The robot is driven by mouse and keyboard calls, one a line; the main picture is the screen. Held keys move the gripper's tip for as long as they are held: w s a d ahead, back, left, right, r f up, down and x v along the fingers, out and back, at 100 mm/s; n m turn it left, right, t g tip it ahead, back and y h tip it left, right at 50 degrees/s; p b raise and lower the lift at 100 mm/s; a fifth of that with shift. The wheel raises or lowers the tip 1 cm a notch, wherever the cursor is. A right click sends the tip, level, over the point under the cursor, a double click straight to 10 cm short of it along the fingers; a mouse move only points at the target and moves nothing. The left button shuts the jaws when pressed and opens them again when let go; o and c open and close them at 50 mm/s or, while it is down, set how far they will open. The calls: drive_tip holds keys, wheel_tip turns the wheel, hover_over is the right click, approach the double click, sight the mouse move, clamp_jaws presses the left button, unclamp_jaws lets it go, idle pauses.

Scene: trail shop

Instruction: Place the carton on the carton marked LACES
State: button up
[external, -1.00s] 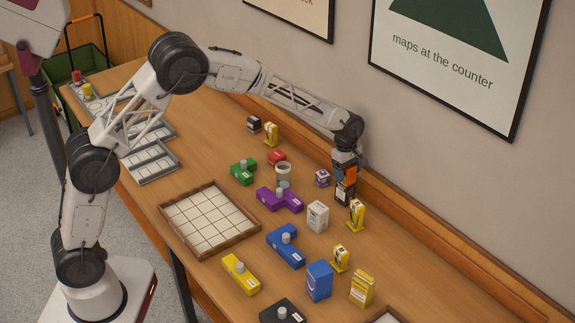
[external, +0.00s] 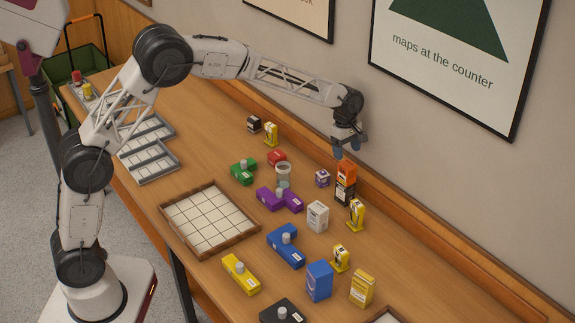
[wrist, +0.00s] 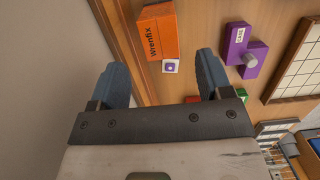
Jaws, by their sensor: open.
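An orange carton (external: 346,171) stands on top of a dark carton (external: 345,191) near the wall side of the table. The orange carton also shows in the wrist view (wrist: 157,32), with "Wrenfix" on its face; the dark carton is not visible there. I cannot read LACES on any carton. My gripper (external: 348,151) is open and empty above the stack, apart from it. Its two fingers show in the wrist view (wrist: 162,62) with nothing between them.
Nearby are a small purple-and-white box (external: 322,178), a white carton (external: 318,216) and a yellow bottle-like item (external: 356,214). The wall with its wooden ledge (external: 400,217) runs close behind. A purple block (external: 279,200) and a gridded tray (external: 209,250) lie nearer the front.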

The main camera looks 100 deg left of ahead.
drive_tip(key=shift+s+a+r, duration=0.1)
drive_tip(key=shift+r, duration=0.8)
drive_tip(key=shift+s+a+r, duration=0.1)
drive_tip(key=shift+r, duration=0.75)
drive_tip(key=shift+d, duration=0.1)
drive_tip(key=shift+d+r, duration=0.2)
drive_tip(key=s+d+r+m, duration=0.4)
drive_tip(key=s+d+r, duration=0.1)
drive_tip(key=d, duration=0.6)
drive_tip(key=s+d+r+m, duration=0.4)
drive_tip(key=s+d+m, duration=0.15)
drive_tip(key=d, duration=0.55)
drive_tip(key=s+d+r+m, duration=0.4)
drive_tip(key=s+d+r, duration=0.15)
drive_tip(key=d, duration=0.55)
drive_tip(key=s+d+f+m, duration=0.1)
drive_tip(key=s+d+m, duration=0.3)
drive_tip(key=s, duration=0.6)
drive_tip(key=s+d+f+m+t, duration=0.1)
drive_tip(key=s+d+f+m, duration=0.1)
drive_tip(key=s+d+m, duration=0.3)
drive_tip(key=s+d+f+m+y, duration=0.1)
drive_tip(key=s+d+m, duration=0.3)
drive_tip(key=s+d, duration=0.5)
drive_tip(key=s+f, duration=0.1)
drive_tip(key=s, duration=0.5)
drive_tip(key=shift+s+d+f+m, duration=0.15)
drive_tip(key=shift+s+d+m, duration=0.15)
drive_tip(key=shift+d+m, duration=0.1)
